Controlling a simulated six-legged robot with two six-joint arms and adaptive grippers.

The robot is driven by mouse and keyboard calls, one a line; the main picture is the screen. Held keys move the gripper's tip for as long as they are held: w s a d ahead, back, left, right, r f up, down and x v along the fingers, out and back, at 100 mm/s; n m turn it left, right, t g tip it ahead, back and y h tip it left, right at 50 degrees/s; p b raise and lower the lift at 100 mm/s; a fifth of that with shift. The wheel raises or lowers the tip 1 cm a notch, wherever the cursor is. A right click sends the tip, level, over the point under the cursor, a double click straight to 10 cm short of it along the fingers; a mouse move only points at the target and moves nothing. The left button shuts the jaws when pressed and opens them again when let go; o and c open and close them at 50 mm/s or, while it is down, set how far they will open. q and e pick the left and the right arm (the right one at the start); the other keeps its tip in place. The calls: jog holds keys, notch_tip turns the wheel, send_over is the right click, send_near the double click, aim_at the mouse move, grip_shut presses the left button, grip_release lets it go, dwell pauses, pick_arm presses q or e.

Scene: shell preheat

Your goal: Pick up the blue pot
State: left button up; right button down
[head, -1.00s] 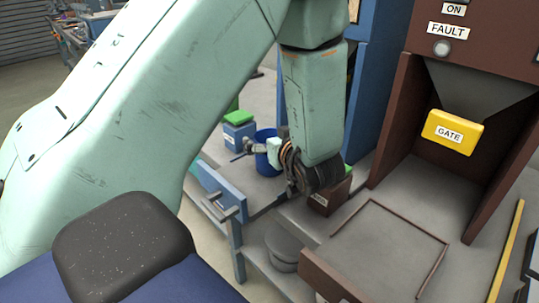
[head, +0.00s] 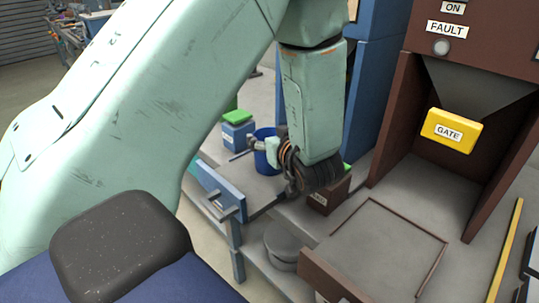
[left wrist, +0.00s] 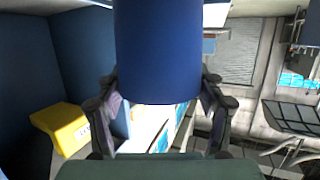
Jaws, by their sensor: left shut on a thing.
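The blue pot (head: 267,163) is a plain deep-blue cylinder on the grey bench in the head view, partly hidden by my left gripper (head: 262,145). It also fills the top middle of the left wrist view (left wrist: 157,50). There the two dark fingers of my left gripper (left wrist: 158,92) sit on either side of its wall. The gripper is shut on the pot. I cannot tell whether the pot is clear of the bench. My right gripper is not in view.
A blue box with a green top (head: 237,130) stands left of the pot. A dark brown box (head: 328,197) stands to its right. A brown machine with a yellow gate (head: 449,131) is at the right. A grey round lidded vessel (head: 283,245) sits on the lower shelf.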

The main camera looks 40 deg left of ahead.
pick_arm(q)
jog(key=c, duration=0.5)
jog(key=shift+c, duration=0.2)
